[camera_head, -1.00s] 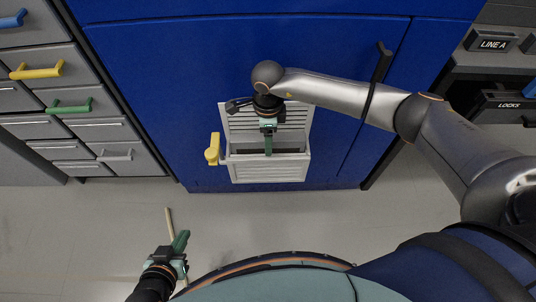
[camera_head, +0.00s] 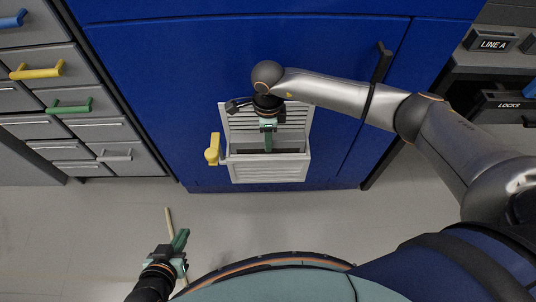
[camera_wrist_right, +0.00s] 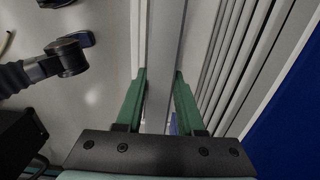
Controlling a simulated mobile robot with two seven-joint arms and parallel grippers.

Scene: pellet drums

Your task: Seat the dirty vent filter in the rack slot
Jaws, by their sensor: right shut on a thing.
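A white louvred vent (camera_head: 269,172) is on the front of the blue cabinet. Its front panel leans outward, with a dark gap along the top. My right gripper (camera_head: 268,146) reaches down into that gap. In the right wrist view its green fingers (camera_wrist_right: 160,100) are shut on a flat grey panel (camera_wrist_right: 165,40), with louvres to the right. I cannot tell whether this panel is the filter or part of the vent frame. My left gripper (camera_head: 181,243) hangs low over the floor, away from the vent; whether its fingers are open is unclear. No rack slot is identifiable.
A yellow handle (camera_head: 213,150) sticks out left of the vent. Grey drawers (camera_head: 100,130) with coloured handles stand at left. Shelves with a "LINE A" sign (camera_head: 492,44) and a "LOCKS" bin (camera_head: 505,106) are at right. The floor before the cabinet is mostly clear.

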